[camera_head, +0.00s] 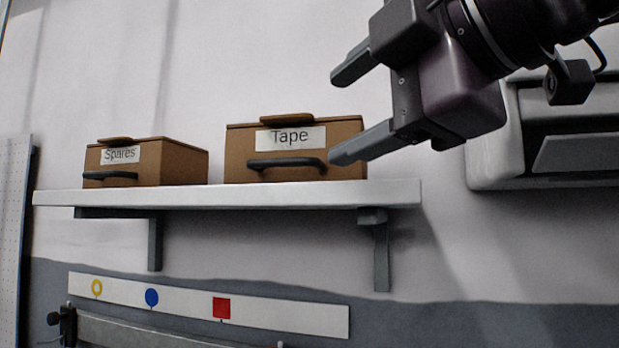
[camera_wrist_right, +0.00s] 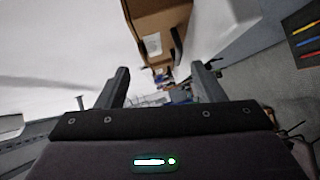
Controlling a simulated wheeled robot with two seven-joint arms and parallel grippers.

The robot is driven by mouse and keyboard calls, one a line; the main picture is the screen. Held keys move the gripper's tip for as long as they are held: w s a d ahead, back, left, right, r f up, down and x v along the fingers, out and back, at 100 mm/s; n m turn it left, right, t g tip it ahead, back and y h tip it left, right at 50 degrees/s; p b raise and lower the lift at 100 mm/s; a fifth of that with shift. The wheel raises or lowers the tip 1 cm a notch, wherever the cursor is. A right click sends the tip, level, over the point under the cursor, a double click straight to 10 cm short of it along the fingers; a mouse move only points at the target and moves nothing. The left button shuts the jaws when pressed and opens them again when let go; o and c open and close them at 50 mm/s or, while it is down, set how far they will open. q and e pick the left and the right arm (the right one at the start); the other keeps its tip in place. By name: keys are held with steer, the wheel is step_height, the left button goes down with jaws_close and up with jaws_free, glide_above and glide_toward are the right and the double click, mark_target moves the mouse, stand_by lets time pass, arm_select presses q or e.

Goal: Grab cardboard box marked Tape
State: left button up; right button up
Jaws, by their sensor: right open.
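The cardboard box marked Tape (camera_head: 240,150) sits on the right part of a white wall shelf, with a black handle (camera_head: 286,163) on its front under the label. My right gripper (camera_head: 342,115) comes in from the upper right, open and empty. Its lower finger overlaps the box's right front corner in the head view; I cannot tell whether it touches. In the right wrist view, the two fingers (camera_wrist_right: 160,88) stand apart, and a brown box with a dark handle (camera_wrist_right: 158,22) lies beyond them. My left gripper is not in view.
A second cardboard box marked Spares (camera_head: 182,163) sits to the left on the shelf (camera_head: 300,194). A white cabinet-like unit (camera_head: 495,150) hangs on the wall at right. Below is a strip with yellow, blue and red marks (camera_head: 270,312). The wall above the boxes is clear.

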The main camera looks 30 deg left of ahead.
mark_target(308, 122)
steer(key=a+p, duration=0.3)
steer(key=w+a+p, duration=0.1)
steer(key=a, duration=0.1)
steer(key=shift+a+f, duration=0.15)
steer(key=shift+f, duration=0.05)
steer(key=shift+w+a+f+p, duration=0.3)
steer(key=shift+w+a, duration=0.1)
steer(key=shift+a, duration=0.1)
steer(key=shift+s, duration=0.1)
steer(key=shift+s+d, duration=0.15)
steer(key=shift+d, duration=0.05)
steer(key=c, duration=0.4)
steer(key=shift+a, duration=0.1)
steer(key=c, duration=0.5)
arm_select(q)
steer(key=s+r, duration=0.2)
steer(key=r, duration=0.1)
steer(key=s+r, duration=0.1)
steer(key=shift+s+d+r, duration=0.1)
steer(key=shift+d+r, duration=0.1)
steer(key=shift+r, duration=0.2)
